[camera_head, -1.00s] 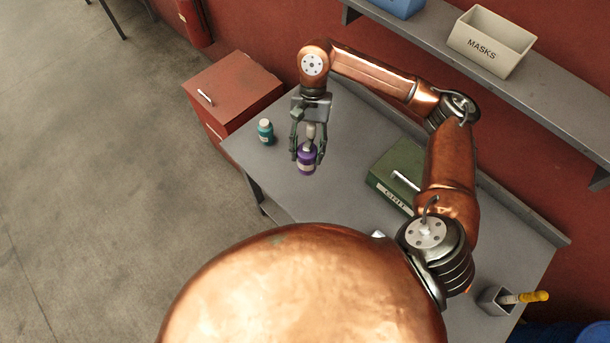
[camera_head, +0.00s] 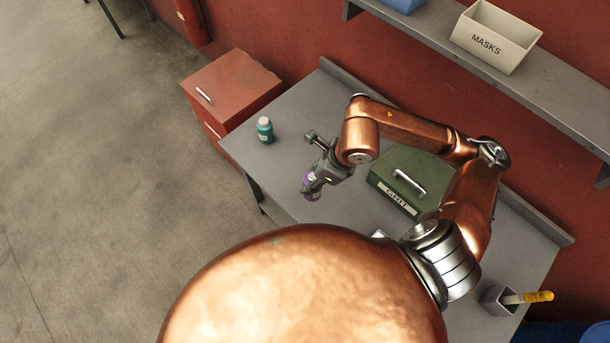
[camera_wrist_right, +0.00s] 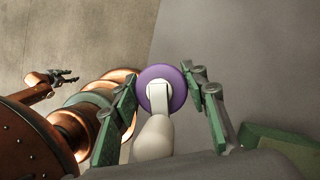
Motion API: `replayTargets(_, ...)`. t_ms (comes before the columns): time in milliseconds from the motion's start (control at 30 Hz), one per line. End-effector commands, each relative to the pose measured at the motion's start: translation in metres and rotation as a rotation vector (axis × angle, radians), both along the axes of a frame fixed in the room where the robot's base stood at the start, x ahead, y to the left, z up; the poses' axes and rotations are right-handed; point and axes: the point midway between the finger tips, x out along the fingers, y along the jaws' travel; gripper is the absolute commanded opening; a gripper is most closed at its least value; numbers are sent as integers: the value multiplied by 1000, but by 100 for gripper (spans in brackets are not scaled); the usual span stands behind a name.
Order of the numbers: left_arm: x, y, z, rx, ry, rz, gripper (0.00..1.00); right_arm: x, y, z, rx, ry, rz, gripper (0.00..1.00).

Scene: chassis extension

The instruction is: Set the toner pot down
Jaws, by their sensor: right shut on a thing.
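Gripper and pot are tilted; the gap to the bench top cannot be judged. In the right wrist view the pot's purple round (camera_wrist_right: 177,88) with a pale top sits between the green fingers of the right gripper (camera_wrist_right: 160,100). My left gripper (camera_wrist_right: 62,76) shows small at the left of the right wrist view, its fingers apart and empty; it is not in the head view.
A teal bottle (camera_head: 265,130) stands at the bench's left end. A green grit box (camera_head: 405,180) lies behind the right gripper. A grey cup with a yellow-handled tool (camera_head: 497,301) is at right. A red cabinet (camera_head: 232,90) adjoins. A shelf (camera_head: 500,75) with a masks bin (camera_head: 494,38) is above.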

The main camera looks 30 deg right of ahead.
Motion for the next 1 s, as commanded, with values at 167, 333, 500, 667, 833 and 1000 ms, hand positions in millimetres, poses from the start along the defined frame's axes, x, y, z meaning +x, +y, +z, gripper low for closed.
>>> replayTargets(167,-1,0,-2,0,1,0,40,-6,3,0,1,-2,-176,13)
replayTargets(333,-2,0,-3,0,3,0,40,-9,2,0,0,1,-266,13)
replayTargets(500,-3,0,-2,1,4,0,40,8,-3,-8,1,6,-292,13)
replayTargets(667,-3,1,1,0,4,1,40,43,-13,-24,2,6,-292,13)
replayTargets(833,-3,1,4,0,4,1,40,81,-24,-43,2,8,-291,13)
replayTargets(1000,-3,1,3,0,4,1,40,103,-30,-74,2,7,-287,13)
